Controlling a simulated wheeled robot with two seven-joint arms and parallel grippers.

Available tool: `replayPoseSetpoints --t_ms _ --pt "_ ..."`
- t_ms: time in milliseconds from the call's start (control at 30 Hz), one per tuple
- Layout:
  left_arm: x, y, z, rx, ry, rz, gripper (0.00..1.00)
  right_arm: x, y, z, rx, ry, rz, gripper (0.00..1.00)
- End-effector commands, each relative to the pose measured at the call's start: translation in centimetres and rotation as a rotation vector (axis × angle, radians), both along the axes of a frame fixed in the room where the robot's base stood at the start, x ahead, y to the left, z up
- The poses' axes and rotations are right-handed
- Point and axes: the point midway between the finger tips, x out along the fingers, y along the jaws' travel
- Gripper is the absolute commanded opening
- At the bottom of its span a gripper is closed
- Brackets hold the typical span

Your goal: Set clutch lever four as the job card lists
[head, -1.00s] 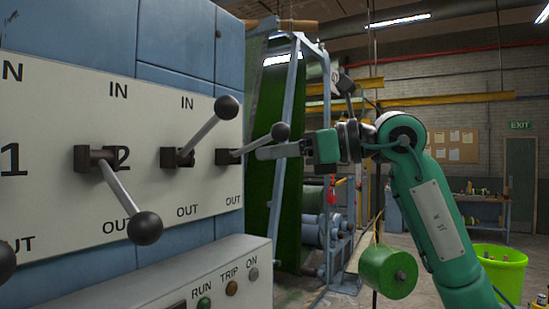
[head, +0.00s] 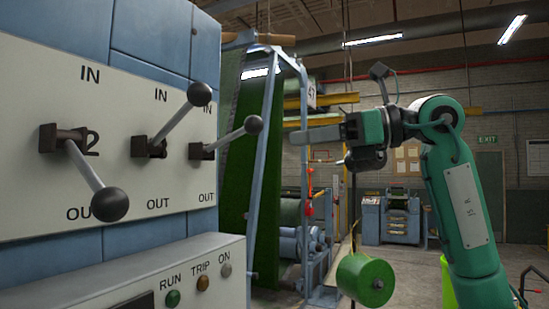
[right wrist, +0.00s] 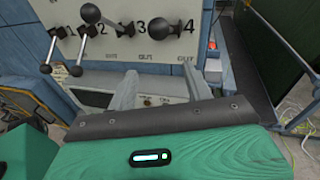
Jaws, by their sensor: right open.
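Clutch lever four (head: 226,138) is the farthest lever on the white panel (head: 95,110) in the head view. Its dark ball knob points out from the panel and a little up in the picture. In the right wrist view its knob (right wrist: 158,28) sits left of the number 4, about midway between the panel's top and bottom marks. My right gripper (head: 290,135) is open and empty, to the right of the knob and apart from it; its fingers (right wrist: 160,88) show below the panel in the wrist view. My left gripper is out of view. No readable job card shows.
Lever three (head: 175,120) slants up toward IN and lever two (head: 88,170) down toward OUT. A lower box (head: 130,285) has RUN, TRIP and ON lamps. A blue frame with green turf (head: 250,130) stands behind. A green roll (head: 365,280) hangs below my right arm.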

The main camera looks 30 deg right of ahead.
Motion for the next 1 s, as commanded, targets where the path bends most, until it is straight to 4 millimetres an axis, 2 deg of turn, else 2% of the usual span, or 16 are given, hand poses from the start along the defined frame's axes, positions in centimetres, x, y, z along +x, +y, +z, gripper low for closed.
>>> replayPoseSetpoints --t_ms 33,200,567,700,833,1000 --pt "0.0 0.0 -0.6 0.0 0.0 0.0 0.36 -0.6 -0.8 -0.1 0.0 -0.003 -0.003 0.51" --pt "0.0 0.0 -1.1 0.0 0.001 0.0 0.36 -1.8 -2.3 0.3 0.0 -0.002 -0.001 0.51" --pt "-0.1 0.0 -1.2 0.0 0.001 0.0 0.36 -2.2 -2.8 0.5 -0.001 -0.001 0.0 0.51" --pt "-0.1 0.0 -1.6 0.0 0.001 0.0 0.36 -2.0 -2.3 0.0 0.007 -0.014 0.009 0.26" --pt "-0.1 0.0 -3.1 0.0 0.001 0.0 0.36 -1.3 -0.2 -1.7 0.055 -0.093 0.043 0.0" --pt "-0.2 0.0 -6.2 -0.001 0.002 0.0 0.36 -0.9 2.4 -4.7 0.224 -0.286 0.093 0.0"
